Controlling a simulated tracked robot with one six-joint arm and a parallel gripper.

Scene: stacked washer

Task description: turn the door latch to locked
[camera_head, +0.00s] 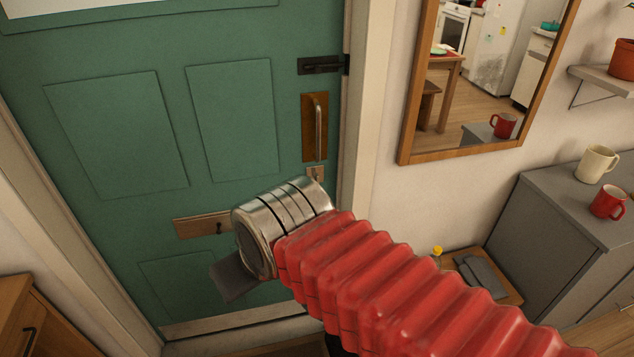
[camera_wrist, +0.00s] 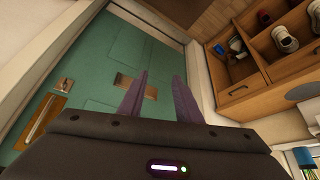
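A green door (camera_head: 120,130) fills the left of the head view. A dark latch or bolt (camera_head: 322,65) lies horizontally high on its right edge; its exact setting is too small to tell. Below it is a brass plate with an upright handle (camera_head: 316,127), and under that a small brass plate (camera_head: 316,173), partly behind my wrist. My gripper (camera_head: 231,281) is low in front of the door, below and left of the latch. In the wrist view its two fingers (camera_wrist: 160,82) are apart and empty, facing the door (camera_wrist: 95,65). I cannot make out the dark latch in the wrist view.
A brass letter plate (camera_head: 203,225) is on the door. A mirror (camera_head: 404,110) hangs right of the frame. A grey cabinet (camera_head: 550,225) holds a cream mug (camera_head: 596,165) and red mug (camera_head: 607,202). A wooden shoe cabinet (camera_wrist: 262,92) stands right in the wrist view.

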